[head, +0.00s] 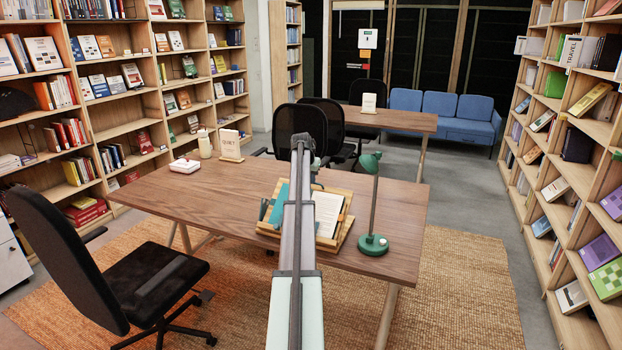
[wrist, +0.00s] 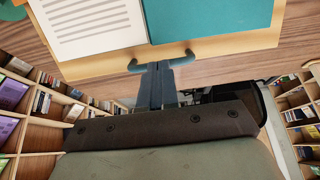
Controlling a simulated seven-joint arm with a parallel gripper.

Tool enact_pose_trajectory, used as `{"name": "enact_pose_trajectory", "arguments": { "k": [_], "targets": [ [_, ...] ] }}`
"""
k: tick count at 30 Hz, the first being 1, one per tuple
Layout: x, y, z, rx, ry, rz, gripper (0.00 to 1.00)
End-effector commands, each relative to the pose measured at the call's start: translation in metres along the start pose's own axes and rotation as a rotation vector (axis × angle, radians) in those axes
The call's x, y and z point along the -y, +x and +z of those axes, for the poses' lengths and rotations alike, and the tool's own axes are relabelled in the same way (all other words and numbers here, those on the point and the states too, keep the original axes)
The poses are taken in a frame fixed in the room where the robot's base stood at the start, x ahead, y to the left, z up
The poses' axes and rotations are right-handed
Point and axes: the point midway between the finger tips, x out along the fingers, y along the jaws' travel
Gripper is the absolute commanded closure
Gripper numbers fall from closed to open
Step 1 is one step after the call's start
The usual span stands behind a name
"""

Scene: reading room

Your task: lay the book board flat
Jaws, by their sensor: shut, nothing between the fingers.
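The wooden book board (head: 331,244) is on the brown table, at its middle right, and looks tilted. It bears a book with a printed page (head: 327,213) and a teal part (head: 278,205). My arm crosses in front and hides the middle of the board. In the wrist view the board (wrist: 225,48) fills the top, with the printed page left and the teal part right. My gripper (wrist: 158,66) is shut and empty, its hooked tips at the board's near edge in that view. I cannot tell whether they touch it.
A green lamp (head: 373,243) stands right beside the board. A sign (head: 231,146), a cream bottle (head: 204,145) and a small white box (head: 184,166) are at the table's far left. The table (head: 180,200) is clear left of the board. A black chair (head: 150,282) stands front left.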

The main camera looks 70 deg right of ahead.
Motion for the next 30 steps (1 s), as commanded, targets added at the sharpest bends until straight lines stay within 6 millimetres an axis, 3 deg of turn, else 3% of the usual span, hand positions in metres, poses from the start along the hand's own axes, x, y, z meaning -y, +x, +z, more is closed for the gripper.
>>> {"name": "enact_pose_trajectory", "arguments": {
  "k": [11, 24, 30],
  "targets": [
    [0.001, 0.011, -0.008, 0.047, 0.0, 0.0, 1.0],
    [0.001, 0.057, -0.026, 0.244, 0.002, 0.0, 1.0],
    [0.0, 0.08, -0.028, 0.241, 0.001, 0.0, 1.0]
  ]
}}
